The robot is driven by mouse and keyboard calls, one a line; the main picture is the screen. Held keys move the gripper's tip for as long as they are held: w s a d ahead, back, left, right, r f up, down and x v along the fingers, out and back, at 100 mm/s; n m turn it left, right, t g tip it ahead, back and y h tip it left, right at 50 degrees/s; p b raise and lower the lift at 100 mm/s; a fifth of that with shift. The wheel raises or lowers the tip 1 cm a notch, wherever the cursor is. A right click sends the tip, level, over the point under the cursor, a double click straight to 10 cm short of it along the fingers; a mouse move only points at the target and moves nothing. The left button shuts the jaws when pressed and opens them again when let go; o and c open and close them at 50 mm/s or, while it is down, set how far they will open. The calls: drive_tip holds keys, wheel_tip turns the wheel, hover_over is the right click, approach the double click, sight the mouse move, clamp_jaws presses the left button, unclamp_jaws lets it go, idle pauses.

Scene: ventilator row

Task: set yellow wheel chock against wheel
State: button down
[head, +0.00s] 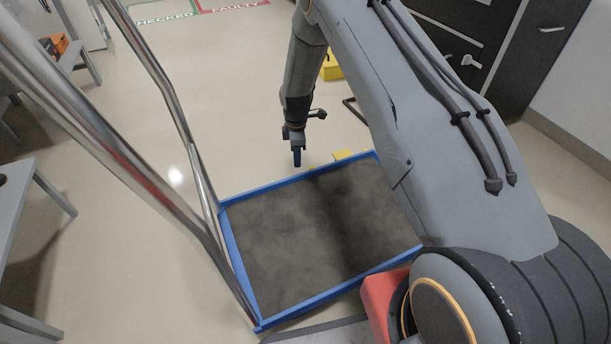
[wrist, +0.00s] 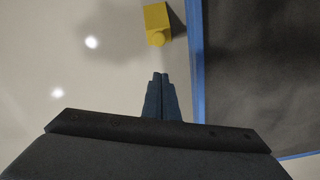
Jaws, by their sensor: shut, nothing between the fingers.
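A yellow block with a round knob (wrist: 157,22), which looks like the wheel chock, lies on the pale floor beside a blue edge in the wrist view. In the head view a yellow piece (head: 344,155) shows just past the far blue rim, mostly hidden by it. My gripper (head: 297,163) points down just beyond that rim, left of the yellow piece. In the wrist view my gripper's fingers (wrist: 160,76) are together and empty, short of the block and apart from it. No wheel can be made out in either view.
A blue-rimmed tray (head: 232,252) with a dark grey surface fills the middle. Chrome rails (head: 182,115) rise at its left. Another yellow object (head: 332,68) stands behind my arm. Dark cabinets (head: 540,55) stand at the right. Open floor (head: 225,105) lies beyond the tray.

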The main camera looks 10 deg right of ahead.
drive_tip(key=f+n+b, duration=0.1)
drive_tip(key=f, duration=0.2)
drive_tip(key=f+b, duration=0.2)
drive_tip(key=f, duration=0.2)
drive_tip(key=a+f+n+b, duration=0.1)
drive_tip(key=f, duration=0.3)
drive_tip(key=shift+f+n+b, duration=0.1)
drive_tip(key=shift+n+b, duration=0.2)
drive_tip(key=shift+b, duration=0.05)
drive_tip(key=d, duration=0.1)
drive_tip(key=d+b, duration=0.1)
drive_tip(key=d, duration=0.1)
drive_tip(key=shift+w+r, duration=0.15)
drive_tip(key=shift+r, duration=0.15)
drive_tip(key=shift+d+r, duration=0.1)
drive_tip(key=shift+d, duration=0.4)
drive_tip(key=shift+d, duration=0.1)
drive_tip(key=shift+w+d, duration=0.2)
drive_tip(key=shift+d, duration=1.1)
